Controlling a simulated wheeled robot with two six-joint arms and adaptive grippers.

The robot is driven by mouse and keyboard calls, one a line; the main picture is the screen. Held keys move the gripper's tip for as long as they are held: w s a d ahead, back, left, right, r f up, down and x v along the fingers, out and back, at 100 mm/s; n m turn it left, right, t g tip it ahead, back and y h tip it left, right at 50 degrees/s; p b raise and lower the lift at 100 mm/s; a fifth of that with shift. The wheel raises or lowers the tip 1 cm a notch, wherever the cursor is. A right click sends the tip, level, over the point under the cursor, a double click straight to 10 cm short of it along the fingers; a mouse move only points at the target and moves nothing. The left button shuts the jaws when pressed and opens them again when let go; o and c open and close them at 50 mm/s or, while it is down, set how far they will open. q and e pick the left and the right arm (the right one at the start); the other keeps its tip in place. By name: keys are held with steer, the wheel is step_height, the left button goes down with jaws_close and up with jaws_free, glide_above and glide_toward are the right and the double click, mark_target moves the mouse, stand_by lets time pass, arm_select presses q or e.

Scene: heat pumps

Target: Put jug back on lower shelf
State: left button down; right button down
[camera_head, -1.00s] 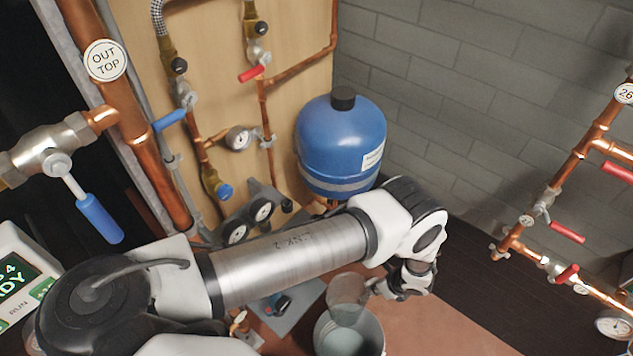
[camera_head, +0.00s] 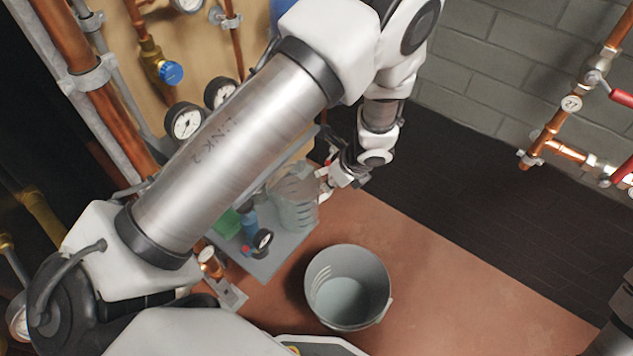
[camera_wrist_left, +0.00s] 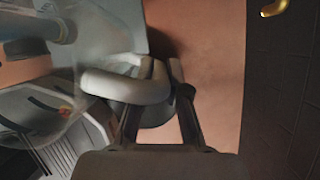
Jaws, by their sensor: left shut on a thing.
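The clear, graduated jug (camera_head: 293,197) appears upright in the head view, over the right part of the grey lower shelf (camera_head: 285,252). I cannot tell whether its base touches the shelf. My left gripper (camera_head: 328,184) is on the jug's right side, shut on its handle. In the left wrist view the pale jug handle (camera_wrist_left: 120,86) lies at the fingers of my left gripper (camera_wrist_left: 158,105), and the jug's clear body is to the left. My right gripper is not in view.
A grey bucket (camera_head: 347,286) stands on the reddish-brown floor (camera_head: 440,270) in front of the shelf. A blue-topped fitting with a small gauge (camera_head: 262,239) is on the shelf beside the jug. Gauges (camera_head: 186,122) and copper pipes stand behind my arm. The floor right of the bucket is clear.

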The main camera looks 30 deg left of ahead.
arm_select(q)
steer(key=a+b+x, duration=0.1)
steer(key=b+x, duration=0.4)
steer(key=x, duration=0.3)
steer(key=shift+a+r, duration=0.25)
steer(key=shift+a, duration=0.15)
steer(key=shift+f+b, duration=0.2)
steer(key=shift+b, duration=0.15)
steer(key=c, duration=1.2)
jaws_free()
steer(key=shift+r, duration=0.1)
